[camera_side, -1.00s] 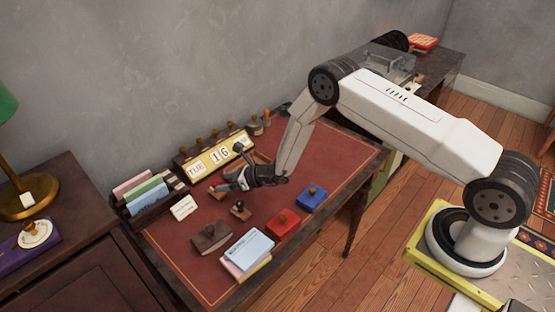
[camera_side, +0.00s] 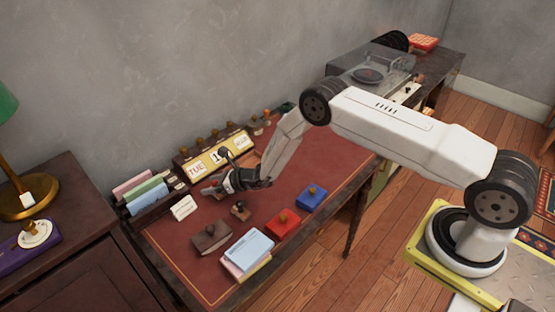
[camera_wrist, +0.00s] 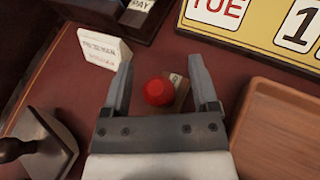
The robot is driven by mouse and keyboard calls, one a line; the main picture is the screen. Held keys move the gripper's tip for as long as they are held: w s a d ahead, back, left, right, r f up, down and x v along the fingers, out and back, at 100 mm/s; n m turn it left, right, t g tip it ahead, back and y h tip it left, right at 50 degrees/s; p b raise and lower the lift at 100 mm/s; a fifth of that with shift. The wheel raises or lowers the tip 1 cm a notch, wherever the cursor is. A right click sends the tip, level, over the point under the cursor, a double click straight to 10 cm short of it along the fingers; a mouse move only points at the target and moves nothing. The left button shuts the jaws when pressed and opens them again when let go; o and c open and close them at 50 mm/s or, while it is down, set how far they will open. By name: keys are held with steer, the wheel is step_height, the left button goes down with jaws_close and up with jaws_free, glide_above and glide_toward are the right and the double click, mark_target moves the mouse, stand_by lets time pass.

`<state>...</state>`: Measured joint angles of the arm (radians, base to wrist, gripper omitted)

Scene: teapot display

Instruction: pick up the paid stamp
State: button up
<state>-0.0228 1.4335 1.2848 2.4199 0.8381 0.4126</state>
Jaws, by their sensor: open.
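A stamp with a round red knob (camera_wrist: 158,92) stands between my open fingers in the wrist view. Part of a pale label shows at its base, but its words cannot be read, so I cannot tell for sure that it is the paid stamp. My gripper (camera_wrist: 160,68) is open, with a finger on each side of the knob and holding nothing. In the side view, my gripper (camera_side: 208,189) is low over the red desk top, pointing left, and largely hides this stamp. A small dark-knobbed stamp (camera_side: 240,211) stands just in front of the gripper.
A yellow calendar (camera_side: 210,160) stands behind the gripper. A white card (camera_side: 184,207) and a letter rack (camera_side: 150,203) are to the left. A wooden tray (camera_wrist: 285,125) is close on the right. A dark blotter (camera_side: 212,237), red pad (camera_side: 283,224) and blue pad (camera_side: 312,198) lie in front.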

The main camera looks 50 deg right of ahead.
steer(key=shift+w+a+f, duration=0.1)
steer(key=shift+w+a, duration=0.05)
steer(key=shift+w, duration=0.05)
steer(key=shift+c, duration=0.2)
jaws_close()
